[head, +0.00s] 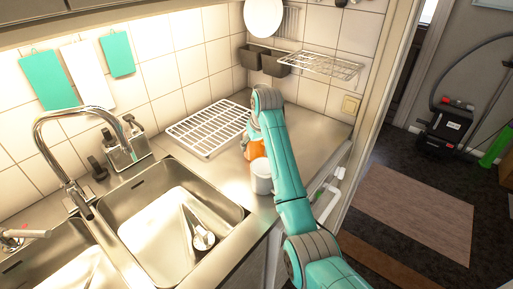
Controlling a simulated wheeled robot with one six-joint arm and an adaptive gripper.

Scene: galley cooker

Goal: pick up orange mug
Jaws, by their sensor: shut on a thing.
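The orange mug (256,150) is on or just above the steel counter, right of the sink and near the drying rack. My arm covers part of it. My gripper (248,146) is at the mug's upper left side, small and partly hidden behind my arm, and is shut on the mug. I cannot tell whether the mug touches the counter. A whitish-grey cylindrical container (262,177) stands just in front of the mug, close to my arm.
A white wire drying rack (207,127) lies on the counter behind and to the left. The sink basin (165,205) with a tap (62,165) is at left. A wire shelf (318,66) and dark wall bins (272,62) hang above. A soap caddy (126,150) stands by the wall.

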